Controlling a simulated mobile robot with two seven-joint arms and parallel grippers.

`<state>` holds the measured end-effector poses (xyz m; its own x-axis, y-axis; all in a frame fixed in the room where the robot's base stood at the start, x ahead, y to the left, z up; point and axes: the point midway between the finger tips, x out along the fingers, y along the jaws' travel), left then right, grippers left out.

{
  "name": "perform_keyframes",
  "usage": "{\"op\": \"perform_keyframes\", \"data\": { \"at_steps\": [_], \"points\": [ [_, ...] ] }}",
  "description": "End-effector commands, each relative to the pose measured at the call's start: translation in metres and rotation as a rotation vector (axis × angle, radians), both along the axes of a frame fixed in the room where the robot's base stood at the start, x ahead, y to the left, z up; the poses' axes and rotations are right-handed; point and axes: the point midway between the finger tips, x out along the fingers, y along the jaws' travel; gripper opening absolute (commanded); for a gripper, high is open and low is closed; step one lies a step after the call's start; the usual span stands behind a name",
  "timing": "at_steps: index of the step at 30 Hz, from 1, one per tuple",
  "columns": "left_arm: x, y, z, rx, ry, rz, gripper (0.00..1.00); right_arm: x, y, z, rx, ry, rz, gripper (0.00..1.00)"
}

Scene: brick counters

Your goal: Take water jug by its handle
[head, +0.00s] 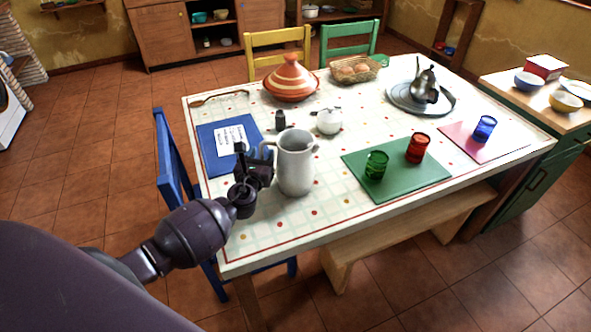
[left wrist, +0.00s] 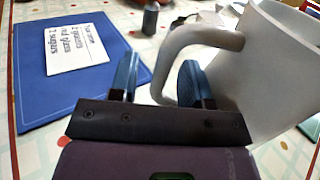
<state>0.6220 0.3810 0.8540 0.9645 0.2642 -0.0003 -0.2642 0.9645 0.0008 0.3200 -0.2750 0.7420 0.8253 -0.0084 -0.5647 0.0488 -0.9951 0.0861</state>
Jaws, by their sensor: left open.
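The water jug (head: 296,165) is a pale grey-white pitcher standing upright near the front left of the table. Its handle (head: 266,148) points left, toward my left gripper (head: 255,162). In the left wrist view the jug (left wrist: 275,75) fills the right side, and its curved handle (left wrist: 205,36) reaches left. My left gripper (left wrist: 160,85) is open; the handle's outer bend appears between its two fingers. The right finger overlaps the handle's loop and hides part of it. I cannot tell whether either finger touches the handle. My right gripper is not in view.
A blue mat (head: 207,158) with a white note (head: 230,140) lies left of the jug. A dark shaker (head: 280,121) and a white sugar pot (head: 328,121) stand behind it. Green and red glasses stand on a green mat (head: 400,185) to the right. A blue chair (head: 170,150) stands at the left edge.

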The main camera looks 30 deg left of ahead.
Motion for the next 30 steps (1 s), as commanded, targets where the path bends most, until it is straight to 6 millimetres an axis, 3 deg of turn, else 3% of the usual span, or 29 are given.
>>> {"op": "perform_keyframes", "data": {
  "at_steps": [9,18,30],
  "points": [
    [0.0046,0.0016,0.0001,0.000,0.000,0.000,0.44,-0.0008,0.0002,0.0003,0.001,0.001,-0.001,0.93],
    [0.0043,0.0016,0.0001,-0.001,0.000,0.000,0.00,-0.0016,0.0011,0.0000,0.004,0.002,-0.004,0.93],
    [0.0044,0.0009,0.0002,-0.003,0.000,-0.001,0.00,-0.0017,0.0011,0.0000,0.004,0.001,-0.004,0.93]
  ]
}}
